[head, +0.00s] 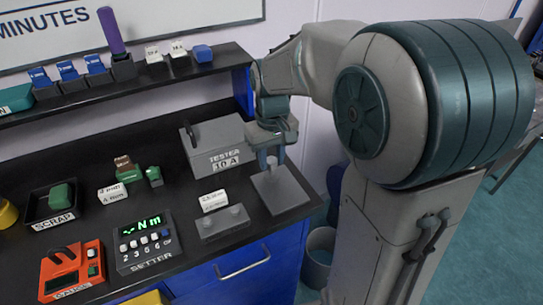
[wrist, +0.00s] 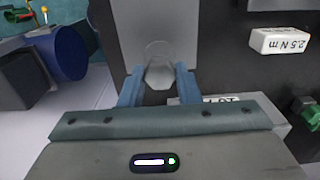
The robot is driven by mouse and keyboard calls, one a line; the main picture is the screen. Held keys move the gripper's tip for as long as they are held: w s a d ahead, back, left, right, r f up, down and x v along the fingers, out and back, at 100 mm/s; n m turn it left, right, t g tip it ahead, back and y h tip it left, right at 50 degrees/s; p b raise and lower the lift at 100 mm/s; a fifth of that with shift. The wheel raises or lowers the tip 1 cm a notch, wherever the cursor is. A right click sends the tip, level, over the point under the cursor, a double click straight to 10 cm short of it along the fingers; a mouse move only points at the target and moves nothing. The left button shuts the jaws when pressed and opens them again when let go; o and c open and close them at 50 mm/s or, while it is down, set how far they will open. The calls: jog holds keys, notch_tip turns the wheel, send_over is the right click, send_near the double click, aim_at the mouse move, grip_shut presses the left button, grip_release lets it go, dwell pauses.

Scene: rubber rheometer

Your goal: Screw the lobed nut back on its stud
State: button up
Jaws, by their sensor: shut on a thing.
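My gripper (head: 271,160) points down over a light grey square plate (head: 290,192) at the right end of the black bench. In the wrist view its two blue fingers (wrist: 159,70) are closed on the sides of a pale grey lobed piece, which I take for the lobed nut (wrist: 160,76). The plate (wrist: 180,22) lies behind this piece. The stud is hidden beneath the nut and fingers, and I cannot tell whether the nut touches it. In the head view the fingers hide the nut.
The grey tester box (head: 215,160) stands close left of my gripper. A low grey block with two knobs (head: 223,226), a white label block (head: 213,201), the setter (head: 143,243) and the orange gauge (head: 72,272) are further left. The bench's right edge is close by the plate.

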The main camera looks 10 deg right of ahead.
jog(key=shift+f+b, duration=0.85)
jog(key=shift+f, duration=0.35)
jog(key=o, duration=1)
jog(key=c, duration=1)
jog(key=m, duration=0.4)
jog(key=shift+m, duration=0.3)
jog(key=shift+m, duration=0.3)
jog(key=m, duration=0.4)
jog(key=shift+p, duration=0.35)
